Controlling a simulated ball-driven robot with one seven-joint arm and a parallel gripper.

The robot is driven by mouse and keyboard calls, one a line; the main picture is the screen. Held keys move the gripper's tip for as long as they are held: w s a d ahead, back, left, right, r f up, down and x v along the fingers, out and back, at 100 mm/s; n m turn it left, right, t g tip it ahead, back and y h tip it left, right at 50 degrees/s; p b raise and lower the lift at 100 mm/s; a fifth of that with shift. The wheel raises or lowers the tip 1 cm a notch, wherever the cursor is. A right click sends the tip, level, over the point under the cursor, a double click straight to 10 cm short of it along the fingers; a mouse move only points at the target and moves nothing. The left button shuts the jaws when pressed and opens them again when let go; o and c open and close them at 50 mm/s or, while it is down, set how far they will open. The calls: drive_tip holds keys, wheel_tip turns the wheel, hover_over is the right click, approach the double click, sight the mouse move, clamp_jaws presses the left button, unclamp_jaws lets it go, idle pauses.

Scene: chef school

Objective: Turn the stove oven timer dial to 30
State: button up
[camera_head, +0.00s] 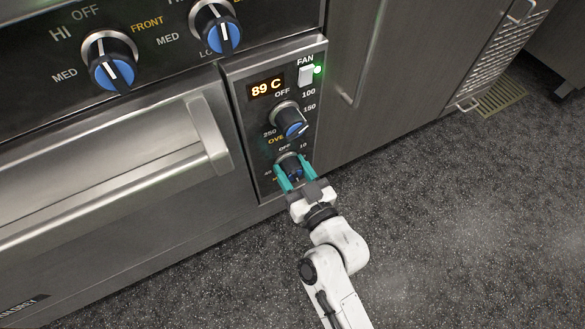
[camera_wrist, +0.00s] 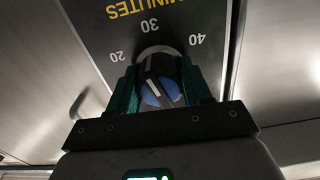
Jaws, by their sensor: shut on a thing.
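The timer dial (camera_head: 289,164) is the lowest knob on the narrow control panel, black and blue with a light rim. It also shows in the wrist view (camera_wrist: 162,84), where the lettering is upside down. My gripper (camera_head: 293,168) has its teal fingers on either side of the dial and is shut on it. In the wrist view, the "30" lies above the dial, with "20" to the left and "40" to the right. A white line on the dial's grip leans slightly toward the upper left. The fingers hide part of the dial's sides.
Above the timer dial is the oven temperature dial (camera_head: 290,120), then a display (camera_head: 266,87) reading 89 C and a fan switch (camera_head: 306,76). An oven door handle (camera_head: 207,135) juts out at left. The speckled floor (camera_head: 440,220) at right is clear.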

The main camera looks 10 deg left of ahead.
drive_tip(key=shift+f+m, duration=0.15)
drive_tip(key=shift+m, duration=1.15)
drive_tip(key=o, duration=1.1)
drive_tip(key=shift+c, duration=0.2)
drive_tip(key=shift+s, duration=0.1)
drive_tip(key=v, duration=1)
drive_tip(key=shift+s+d, duration=0.25)
drive_tip(key=shift+d, duration=0.05)
